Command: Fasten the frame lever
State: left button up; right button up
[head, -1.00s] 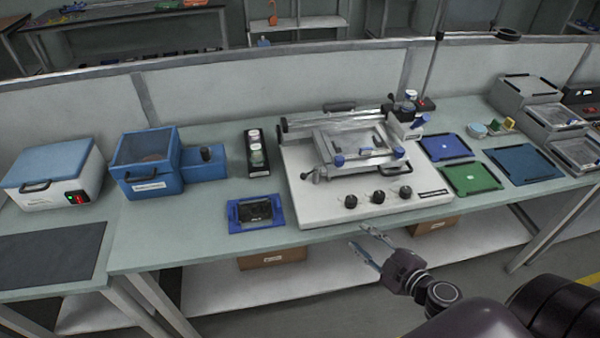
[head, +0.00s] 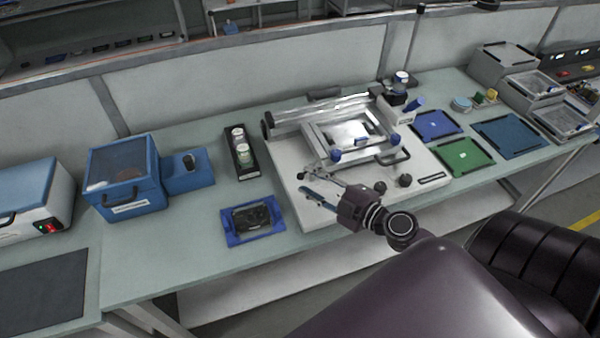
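The white machine (head: 283,185) stands on the bench with a metal frame (head: 313,137) on top. The frame has blue knobs at its front corners and a black handle (head: 393,159) at its front right. A small lever (head: 304,163) shows at the frame's front left; I cannot tell for certain that it is the frame lever. My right gripper (head: 316,185) is open and empty, over the front left of the machine's base, a little in front of this lever. My arm and gripper hide part of the base's front and one of its black knobs. My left gripper is not in view.
A blue tray with a dark part (head: 252,222) lies left of the machine. A black holder with white-capped jars (head: 241,152) and a blue box (head: 125,178) stand farther left. Blue (head: 437,126) and green (head: 461,158) boards lie to the right.

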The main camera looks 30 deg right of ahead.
aim_at(303, 178)
jog(key=x, duration=0.2)
jog(key=shift+w+a, duration=0.1)
jog(key=shift+w, duration=0.3)
jog(key=shift+w+a+f, duration=0.15)
jog(key=shift+w+f, duration=0.15)
jog(key=shift+w, duration=0.35)
jog(key=shift+c, duration=1.2)
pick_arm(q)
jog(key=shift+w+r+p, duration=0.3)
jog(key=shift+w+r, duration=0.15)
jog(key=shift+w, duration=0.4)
pick_arm(e)
grip_shut()
